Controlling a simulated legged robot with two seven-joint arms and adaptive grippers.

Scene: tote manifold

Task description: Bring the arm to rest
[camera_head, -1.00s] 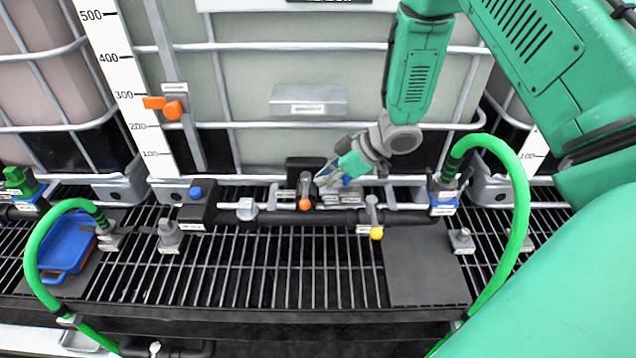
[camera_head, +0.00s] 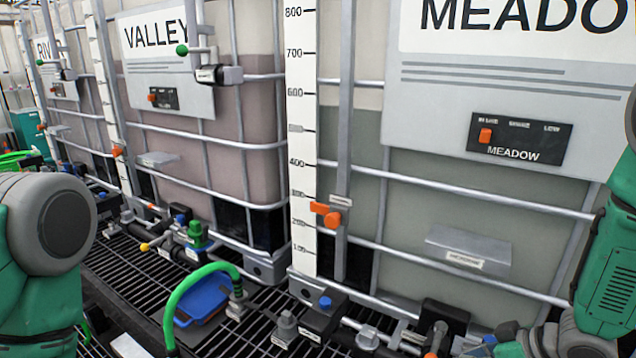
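My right arm comes down at the right edge in front of the MEADOW tote (camera_head: 400,240). Its wrist is low at the bottom right, and the gripper (camera_head: 482,350) there is mostly cut off by the frame's lower edge, beside a valve with an orange knob (camera_head: 430,354). I cannot tell whether it is open or shut. My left arm shows as a grey joint and green link at the left edge. The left gripper is out of view.
The VALLEY tote (camera_head: 205,150) stands left of MEADOW, with another tote beyond. A green hose (camera_head: 180,300) arches near a blue tray (camera_head: 205,300) on the black grating (camera_head: 125,275). The MEADOW panel has an orange switch (camera_head: 486,136).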

